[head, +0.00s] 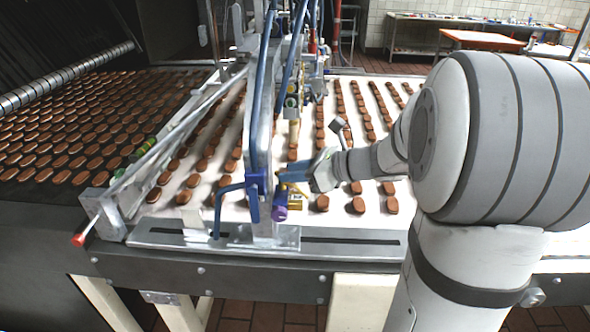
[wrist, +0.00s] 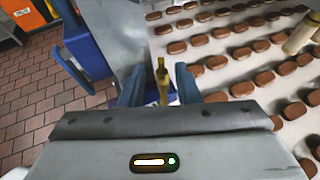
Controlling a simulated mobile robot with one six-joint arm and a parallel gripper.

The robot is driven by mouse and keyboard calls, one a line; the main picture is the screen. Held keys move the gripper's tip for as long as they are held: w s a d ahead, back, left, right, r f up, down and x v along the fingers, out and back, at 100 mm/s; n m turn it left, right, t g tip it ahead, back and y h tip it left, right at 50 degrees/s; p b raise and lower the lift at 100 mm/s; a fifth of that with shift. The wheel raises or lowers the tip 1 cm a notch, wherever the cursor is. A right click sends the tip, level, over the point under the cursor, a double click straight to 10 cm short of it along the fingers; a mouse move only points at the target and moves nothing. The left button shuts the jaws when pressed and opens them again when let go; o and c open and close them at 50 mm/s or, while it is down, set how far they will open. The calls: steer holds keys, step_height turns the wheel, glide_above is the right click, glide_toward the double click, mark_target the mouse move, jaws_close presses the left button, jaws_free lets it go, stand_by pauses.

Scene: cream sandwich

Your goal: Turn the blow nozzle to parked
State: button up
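My gripper (head: 293,173) reaches in from the right to the upright metal post on the near side of the conveyor. In the wrist view its two blue fingers (wrist: 158,86) stand apart, open. A slim brass piece (wrist: 163,82), apparently the blow nozzle, shows between them with a gap on each side; whether it lies between the tips or beyond them I cannot tell. In the head view, brass parts (head: 298,201) and a purple knob (head: 280,212) sit just below the fingers. The nozzle's setting cannot be read.
A blue clamp handle (head: 236,189) sticks out left of the post. Rows of brown biscuits (head: 358,205) lie on the white belt (head: 337,215) behind and right. A metal rail (head: 345,240) runs along the near edge. Blue hoses (head: 262,90) rise above the post.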

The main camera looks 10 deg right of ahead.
steer(key=shift+w+a+f, duration=0.15)
steer(key=shift+w+a, duration=0.1)
steer(key=shift+a, duration=0.05)
steer(key=shift+c, duration=0.4)
